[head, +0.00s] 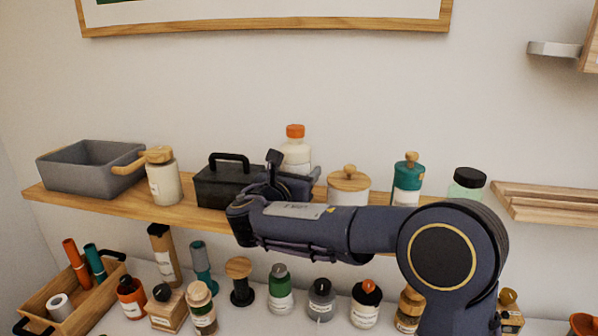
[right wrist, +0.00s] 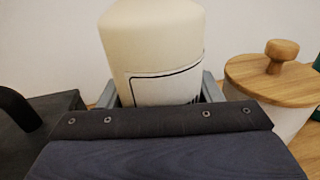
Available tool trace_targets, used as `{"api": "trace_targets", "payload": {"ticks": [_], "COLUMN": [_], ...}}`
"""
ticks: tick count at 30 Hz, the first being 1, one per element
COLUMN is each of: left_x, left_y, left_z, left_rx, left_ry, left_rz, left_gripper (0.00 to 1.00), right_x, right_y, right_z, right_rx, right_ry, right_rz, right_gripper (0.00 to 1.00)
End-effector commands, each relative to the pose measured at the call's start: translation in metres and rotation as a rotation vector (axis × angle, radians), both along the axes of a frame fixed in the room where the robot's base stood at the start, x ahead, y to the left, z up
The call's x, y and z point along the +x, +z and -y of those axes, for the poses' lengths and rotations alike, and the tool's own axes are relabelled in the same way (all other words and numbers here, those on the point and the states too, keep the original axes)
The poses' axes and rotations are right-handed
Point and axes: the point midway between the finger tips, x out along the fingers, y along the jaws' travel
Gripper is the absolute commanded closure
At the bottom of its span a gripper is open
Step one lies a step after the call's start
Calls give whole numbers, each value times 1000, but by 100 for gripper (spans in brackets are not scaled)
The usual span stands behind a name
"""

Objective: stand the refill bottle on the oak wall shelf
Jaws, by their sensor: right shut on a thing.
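The refill bottle (head: 297,155), cream-white with an orange cap and a label, is upright at the oak wall shelf (head: 128,204), between a black box and a jar with a wooden lid. In the right wrist view the bottle (right wrist: 152,40) fills the top middle, its cap out of frame. My right gripper (right wrist: 160,92) is shut on the bottle, a finger on each side of its body. In the head view my right arm hides the bottle's base, so I cannot tell whether it touches the shelf. My left gripper is not in view.
The black handled box (head: 222,184) is left of the bottle; the wooden-lidded jar (head: 348,188) is right. Several bottles crowd the surface below.

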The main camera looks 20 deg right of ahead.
Motion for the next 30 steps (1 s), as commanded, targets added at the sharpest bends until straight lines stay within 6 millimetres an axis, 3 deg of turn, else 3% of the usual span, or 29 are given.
{"api": "trace_targets", "payload": {"ticks": [5,6,10,21,30], "left_x": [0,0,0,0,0], "left_y": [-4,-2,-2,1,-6], "left_z": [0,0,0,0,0], "left_rx": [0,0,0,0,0], "left_ry": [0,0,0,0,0], "left_rz": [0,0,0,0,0], "left_gripper": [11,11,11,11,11], "right_x": [0,0,0,-1,-39], "right_y": [-4,-3,-3,2,0], "right_z": [0,0,0,-2,-46], "right_rx": [-1,0,0,1,1], "right_ry": [0,0,0,1,6], "right_rz": [2,0,0,1,1], "right_gripper": [78,36,20,20,20]}}
